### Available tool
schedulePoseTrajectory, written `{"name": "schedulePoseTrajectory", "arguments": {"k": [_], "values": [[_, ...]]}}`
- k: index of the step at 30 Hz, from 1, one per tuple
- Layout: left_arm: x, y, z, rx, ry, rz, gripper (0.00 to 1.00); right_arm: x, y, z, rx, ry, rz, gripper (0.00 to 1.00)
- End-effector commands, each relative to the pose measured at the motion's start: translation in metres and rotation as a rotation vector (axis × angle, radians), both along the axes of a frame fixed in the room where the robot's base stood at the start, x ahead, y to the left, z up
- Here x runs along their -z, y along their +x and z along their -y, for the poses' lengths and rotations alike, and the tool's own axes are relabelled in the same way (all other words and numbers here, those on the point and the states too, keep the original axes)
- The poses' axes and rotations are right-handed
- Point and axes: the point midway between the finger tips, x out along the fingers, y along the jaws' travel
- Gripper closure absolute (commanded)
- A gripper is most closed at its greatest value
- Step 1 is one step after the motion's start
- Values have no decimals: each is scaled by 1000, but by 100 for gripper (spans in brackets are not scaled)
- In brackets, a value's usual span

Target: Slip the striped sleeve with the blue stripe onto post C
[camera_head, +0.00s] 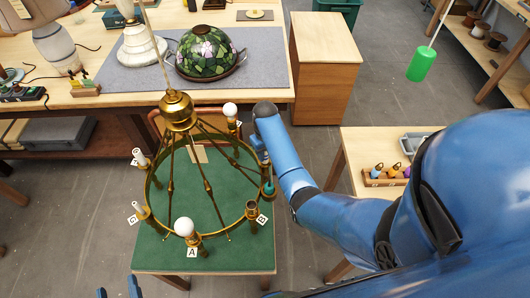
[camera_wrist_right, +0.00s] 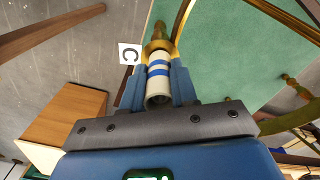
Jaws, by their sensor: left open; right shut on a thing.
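The striped sleeve (camera_wrist_right: 158,78), white with blue stripes, is between the fingers of my right gripper (camera_wrist_right: 157,88). Its near end is open and faces the right wrist camera; its far end meets the brass cup of post C (camera_wrist_right: 158,46). The white label C (camera_wrist_right: 130,54) stands beside it. I cannot tell how far the sleeve is around the post. In the head view my right gripper (camera_head: 264,162) is at the right side of the brass chandelier ring (camera_head: 228,232), and hides the sleeve. My left gripper (camera_head: 118,292) is open and empty at the bottom edge.
Post B (camera_head: 251,208) is near my right gripper. A rack (camera_head: 378,179) with coloured pieces is at the right. A stained-glass shade (camera_head: 206,50) sits behind.

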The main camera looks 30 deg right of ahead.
Motion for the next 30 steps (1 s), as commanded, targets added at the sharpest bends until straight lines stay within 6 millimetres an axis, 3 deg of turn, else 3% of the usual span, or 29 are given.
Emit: {"name": "schedulePoseTrajectory", "arguments": {"k": [26, 27, 30], "values": [[-1, 0, 0, 0, 0, 0, 38, 3, 0, 0, 0, 0, 0, 100], [-1, 0, 0, 0, 0, 0, 38, 3, 0, 0, 0, 0, 0, 71], [-1, 0, 0, 0, 0, 0, 38, 3, 0, 0, 0, 0, 0, 55]]}}
